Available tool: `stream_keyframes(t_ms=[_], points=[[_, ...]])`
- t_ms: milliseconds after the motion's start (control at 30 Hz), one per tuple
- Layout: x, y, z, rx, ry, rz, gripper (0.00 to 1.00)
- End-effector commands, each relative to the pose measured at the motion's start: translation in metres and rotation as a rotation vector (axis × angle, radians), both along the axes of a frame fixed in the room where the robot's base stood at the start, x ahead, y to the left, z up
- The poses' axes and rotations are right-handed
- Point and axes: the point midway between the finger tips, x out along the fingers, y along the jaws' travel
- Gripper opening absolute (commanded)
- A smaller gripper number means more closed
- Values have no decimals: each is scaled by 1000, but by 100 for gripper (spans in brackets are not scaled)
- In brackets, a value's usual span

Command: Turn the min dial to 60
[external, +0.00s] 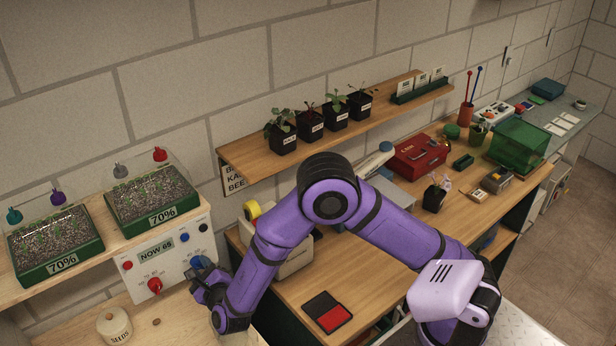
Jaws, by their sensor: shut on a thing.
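A white control panel (130,278) stands below the seedling shelf, with a display (156,250) reading NOW 65. A red dial (154,286) is at its lower left, with a printed scale around it. A blue dial (197,262) is at its lower right, partly hidden by my gripper. My gripper (199,274) is at the blue dial, with its fingers shut on it. The dial names and the blue dial's pointer are too small or hidden to read, so I cannot tell from lettering which dial is min.
Two green seedling trays (58,264) (152,222) marked 70% sit on the shelf above the panel. A round pot (114,327) stands at lower left. A tape dispenser (290,258) and a red-and-black pad (328,312) lie on the bench beside my arm.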

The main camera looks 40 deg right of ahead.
Motion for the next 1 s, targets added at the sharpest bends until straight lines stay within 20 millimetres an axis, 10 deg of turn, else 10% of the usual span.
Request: stream_keyframes(t_ms=[1000], points=[[-1, -1, 1, 956, 2, 0, 13]])
